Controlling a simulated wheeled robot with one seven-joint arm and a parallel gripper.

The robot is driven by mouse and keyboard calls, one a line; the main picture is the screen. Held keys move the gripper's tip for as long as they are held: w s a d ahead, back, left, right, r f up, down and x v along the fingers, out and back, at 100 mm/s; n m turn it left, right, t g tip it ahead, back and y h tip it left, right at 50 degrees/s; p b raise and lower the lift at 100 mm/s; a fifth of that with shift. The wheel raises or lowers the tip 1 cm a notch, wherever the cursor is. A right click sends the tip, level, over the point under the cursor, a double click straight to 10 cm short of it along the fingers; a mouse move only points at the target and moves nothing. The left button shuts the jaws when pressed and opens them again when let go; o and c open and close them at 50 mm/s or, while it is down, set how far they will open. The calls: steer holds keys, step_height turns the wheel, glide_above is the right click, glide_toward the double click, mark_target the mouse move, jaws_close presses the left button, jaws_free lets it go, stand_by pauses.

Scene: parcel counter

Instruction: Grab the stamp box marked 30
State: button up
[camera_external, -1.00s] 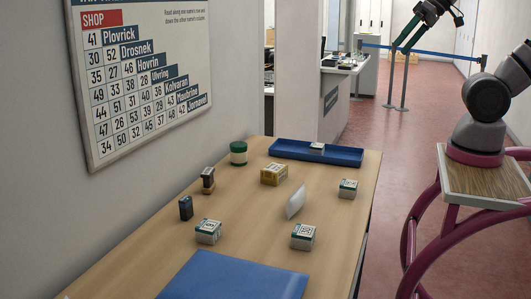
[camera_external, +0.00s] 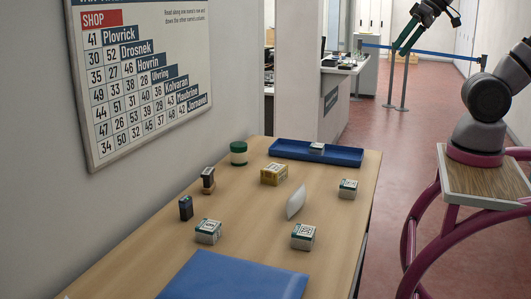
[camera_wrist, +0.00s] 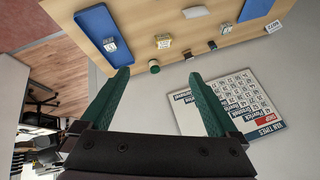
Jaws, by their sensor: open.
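Several small stamp boxes stand on the wooden counter. White-and-green ones are at the front left (camera_external: 208,232), the front middle (camera_external: 303,238) and the right (camera_external: 348,189); another (camera_external: 317,148) sits in the blue tray. A yellow box (camera_external: 274,174) stands near the middle. Their numbers are too small to read surely, so I cannot tell which is marked 30. My gripper (camera_external: 399,48) is high at the upper right, beyond the counter's right edge and away from all boxes. In the wrist view its green fingers (camera_wrist: 158,75) are apart with nothing between them.
The blue tray (camera_external: 275,152) lies at the counter's far end, a blue pad (camera_external: 235,278) at the near end. A green-and-white jar (camera_external: 238,153), two dark stampers (camera_external: 208,180) (camera_external: 186,208) and a tilted white card (camera_external: 296,202) also stand there. A number chart (camera_external: 140,85) hangs on the wall.

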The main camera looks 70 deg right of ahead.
steer(key=w+a+f+n+g+h, duration=0.2)
steer(key=w+a+f+n, duration=0.15)
steer(key=f+n, duration=0.2)
steer(key=w+a+f+n+g+h, duration=0.2)
steer(key=w+f+n+g+h, duration=0.15)
steer(key=f, duration=0.35)
steer(key=n+t+y, duration=0.4)
steer(key=n+t, duration=1.1)
steer(key=n, duration=1.5)
glide_toward(308, 231)
steer(key=shift+h, duration=0.25)
steer(key=w, duration=0.3)
steer(key=w+f, duration=0.1)
steer(key=w, duration=0.5)
steer(key=shift+w+a+f, duration=0.1)
steer(key=shift+w+f, duration=0.1)
steer(key=shift+f, duration=0.1)
steer(key=c, duration=1.5)
